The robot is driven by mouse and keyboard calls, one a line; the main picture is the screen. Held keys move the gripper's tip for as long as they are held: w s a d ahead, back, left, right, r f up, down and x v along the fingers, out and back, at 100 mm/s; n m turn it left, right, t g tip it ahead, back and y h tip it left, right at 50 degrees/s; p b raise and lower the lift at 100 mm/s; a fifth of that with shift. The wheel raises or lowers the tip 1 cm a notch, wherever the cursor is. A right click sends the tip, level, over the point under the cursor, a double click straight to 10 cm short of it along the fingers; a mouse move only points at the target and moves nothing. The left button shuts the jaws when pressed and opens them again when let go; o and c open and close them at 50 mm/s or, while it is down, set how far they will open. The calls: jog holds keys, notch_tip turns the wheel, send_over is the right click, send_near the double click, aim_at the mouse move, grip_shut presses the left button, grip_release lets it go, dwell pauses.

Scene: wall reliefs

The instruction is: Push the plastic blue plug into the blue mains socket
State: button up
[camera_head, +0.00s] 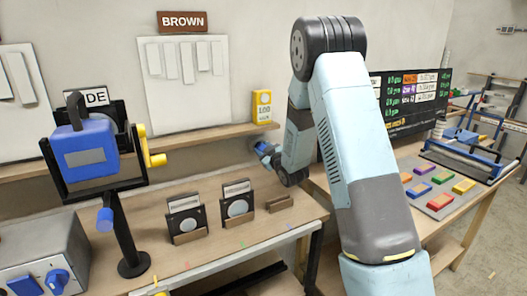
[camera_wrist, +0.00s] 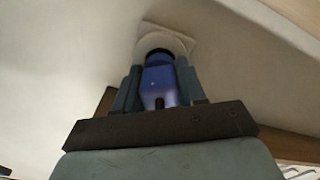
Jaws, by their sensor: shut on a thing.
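My gripper (camera_wrist: 160,78) is shut on the blue plug (camera_wrist: 159,88), with one blue-grey finger on each side of it. In the wrist view the plug's far end meets or overlaps a dark ring in front of a pale round fitting (camera_wrist: 178,41) on a pale wall. I cannot tell whether the plug is inside it or only in front of it. No clearly blue socket face shows.
A yellow box (camera_head: 262,107) stands on the shelf (camera_head: 205,135) close to my gripper. Below, two framed discs (camera_head: 238,204) stand on the bench. A blue cranked device (camera_head: 88,150) is at left, a dark screen (camera_head: 405,98) behind my arm at right.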

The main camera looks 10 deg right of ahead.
jog(key=shift+w+a, duration=0.1)
jog(key=shift+w, duration=0.3)
jog(key=shift+s, duration=0.15)
jog(key=shift+s, duration=0.3)
jog(key=shift+f, duration=0.25)
dwell(1.6)
jog(key=shift+w+r, duration=0.1)
jog(key=shift+w, duration=0.35)
dwell(1.1)
jog(key=o, duration=1.1)
jog(key=shift+o, duration=0.2)
jog(key=shift+s, duration=0.1)
jog(key=v, duration=1.3)
jog(key=shift+s, duration=0.35)
